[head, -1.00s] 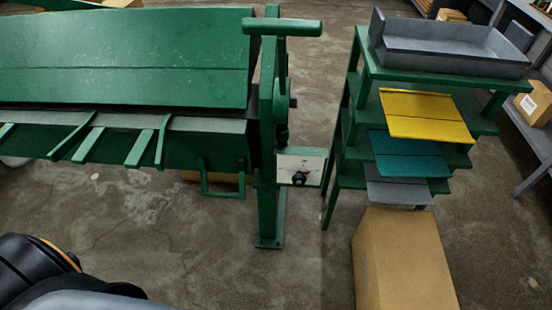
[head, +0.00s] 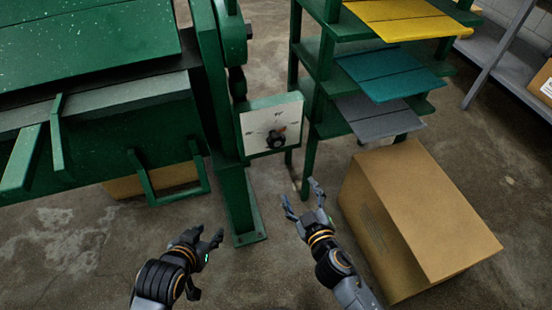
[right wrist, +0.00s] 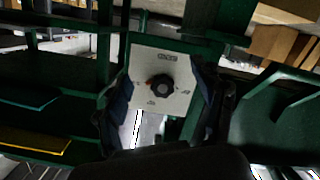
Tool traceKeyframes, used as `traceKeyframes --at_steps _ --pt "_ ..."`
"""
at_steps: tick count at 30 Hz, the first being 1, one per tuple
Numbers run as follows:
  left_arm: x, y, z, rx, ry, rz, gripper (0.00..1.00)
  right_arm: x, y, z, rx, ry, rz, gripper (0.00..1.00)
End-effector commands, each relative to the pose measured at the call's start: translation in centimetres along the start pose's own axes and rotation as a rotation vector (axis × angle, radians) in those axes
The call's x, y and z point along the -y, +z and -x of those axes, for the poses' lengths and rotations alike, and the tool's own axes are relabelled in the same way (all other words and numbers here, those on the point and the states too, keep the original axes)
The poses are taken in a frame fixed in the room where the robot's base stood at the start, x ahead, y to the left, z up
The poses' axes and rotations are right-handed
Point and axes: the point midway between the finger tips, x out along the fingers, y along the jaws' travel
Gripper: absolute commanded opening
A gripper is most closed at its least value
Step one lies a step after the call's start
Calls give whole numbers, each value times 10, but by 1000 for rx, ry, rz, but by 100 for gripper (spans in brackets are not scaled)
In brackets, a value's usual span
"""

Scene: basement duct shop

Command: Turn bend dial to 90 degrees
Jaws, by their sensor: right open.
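The bend dial (head: 276,139) is a black knob on a white plate (head: 258,118) in a green frame, on the right end of the green bending machine. In the right wrist view, the knob (right wrist: 160,86) is mid-plate with small printed marks around it; its setting is too small to read. My right gripper (head: 303,197) is open and empty, below and in front of the plate, apart from the knob. In the wrist view its dark fingers (right wrist: 163,105) flank the plate. My left gripper (head: 211,236) looks open and empty, lower left of the dial.
A green rack with yellow (head: 405,18), teal (head: 390,75) and grey sheets (head: 380,117) stands right of the dial. A large cardboard box (head: 420,205) stands on the floor close to my right arm. The machine's green post (head: 238,205) is left of the dial.

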Motion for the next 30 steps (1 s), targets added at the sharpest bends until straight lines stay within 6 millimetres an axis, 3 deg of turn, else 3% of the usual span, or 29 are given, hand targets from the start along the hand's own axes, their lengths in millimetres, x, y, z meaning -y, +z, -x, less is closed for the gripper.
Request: traceKeyframes --at_steps 6,13,21,30 --pt "0 -26 31 -96 -1 0 40 -8 -52 4 -171 60 27 69" --pt "1 -28 42 -79 -3 1 40 -14 -69 -7 -201 72 31 69" --pt "3 -12 44 -7 -7 3 40 -18 -79 -59 -201 71 33 69" --pt "1 -24 40 -66 -4 1 40 -20 -87 -112 -197 71 32 69"
